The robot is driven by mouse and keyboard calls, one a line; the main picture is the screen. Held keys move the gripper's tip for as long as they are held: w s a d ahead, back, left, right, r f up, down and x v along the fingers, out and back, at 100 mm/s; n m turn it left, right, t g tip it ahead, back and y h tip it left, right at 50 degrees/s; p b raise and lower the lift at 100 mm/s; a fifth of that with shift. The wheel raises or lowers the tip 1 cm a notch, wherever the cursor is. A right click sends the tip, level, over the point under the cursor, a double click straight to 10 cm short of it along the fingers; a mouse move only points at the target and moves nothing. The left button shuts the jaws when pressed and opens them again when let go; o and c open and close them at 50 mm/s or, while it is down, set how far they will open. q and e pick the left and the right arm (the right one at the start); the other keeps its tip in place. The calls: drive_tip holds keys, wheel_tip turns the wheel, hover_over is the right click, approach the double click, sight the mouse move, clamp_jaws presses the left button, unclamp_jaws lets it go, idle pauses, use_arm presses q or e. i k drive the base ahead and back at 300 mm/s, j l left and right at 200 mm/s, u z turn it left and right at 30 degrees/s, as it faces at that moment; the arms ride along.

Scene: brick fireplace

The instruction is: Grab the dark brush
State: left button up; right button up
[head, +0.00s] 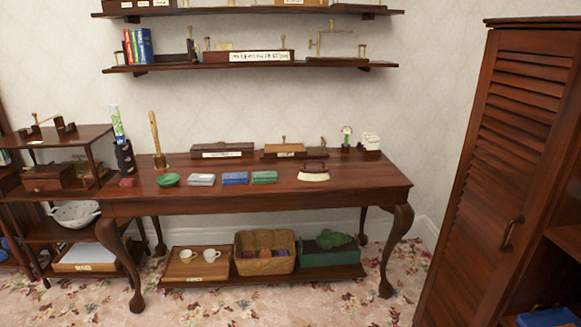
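A dark brush-like thing (314,168) lies on the long wooden table (350,185), right of the middle and close to the front edge. It has a dark brown handle on top and a cream lower part, which looks like bristles. Nothing touches it and nothing hides it. Neither of my grippers shows in the head view.
Dark wooden boxes stand behind. A tall louvred cabinet (500,150) stands at right. Floor shows in front.

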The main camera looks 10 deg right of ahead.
sight(314, 173)
drive_tip(key=i+j, duration=0.15)
drive_tip(key=i, duration=0.35)
drive_tip(key=i+j, duration=0.15)
drive_tip(key=i, duration=0.35)
drive_tip(key=i+j, duration=0.15)
drive_tip(key=i, duration=0.4)
